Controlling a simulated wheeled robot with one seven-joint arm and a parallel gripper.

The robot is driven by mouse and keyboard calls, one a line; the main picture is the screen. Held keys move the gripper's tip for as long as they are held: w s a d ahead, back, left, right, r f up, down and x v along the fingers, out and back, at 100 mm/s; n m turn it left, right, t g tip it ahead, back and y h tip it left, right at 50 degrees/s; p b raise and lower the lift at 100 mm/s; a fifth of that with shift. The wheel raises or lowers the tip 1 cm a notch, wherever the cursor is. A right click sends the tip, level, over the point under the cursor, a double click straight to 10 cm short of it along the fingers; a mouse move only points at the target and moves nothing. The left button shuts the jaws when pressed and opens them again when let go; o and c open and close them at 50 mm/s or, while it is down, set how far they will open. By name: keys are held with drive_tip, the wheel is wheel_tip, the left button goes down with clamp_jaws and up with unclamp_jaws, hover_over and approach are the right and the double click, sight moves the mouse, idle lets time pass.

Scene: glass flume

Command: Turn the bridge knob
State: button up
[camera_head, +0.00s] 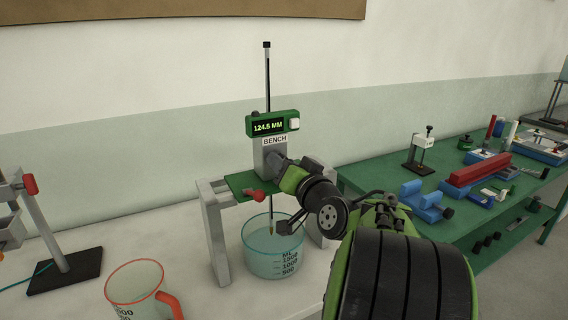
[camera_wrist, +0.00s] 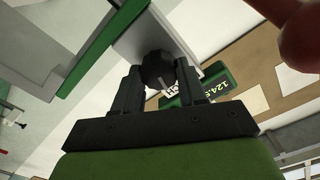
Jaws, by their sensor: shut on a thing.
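The bridge knob (camera_wrist: 158,68) is a dark, ribbed knob with a pale line on it, on the side of the grey upright of the bridge. In the wrist view my gripper (camera_wrist: 160,80) has one finger on each side of it and is shut on it. The green display (camera_head: 267,125) above reads 124.5 MM. A thin rod (camera_head: 267,70) rises from the upright, and its lower end goes down into a glass beaker (camera_head: 273,262).
A grey bridge frame (camera_head: 215,235) with a green plate and a red lever (camera_head: 262,195) straddles the beaker. A red-handled jug (camera_head: 136,290) stands at the front left. A dark-based stand (camera_head: 66,272) is at the far left. A green table (camera_head: 470,222) with several tools lies right.

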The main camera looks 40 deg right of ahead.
drive_tip(key=o, duration=1.1)
drive_tip(key=shift+c, duration=0.2)
drive_tip(key=b+v, duration=0.2)
drive_tip(key=v, duration=1.4)
drive_tip(key=shift+w, duration=0.1)
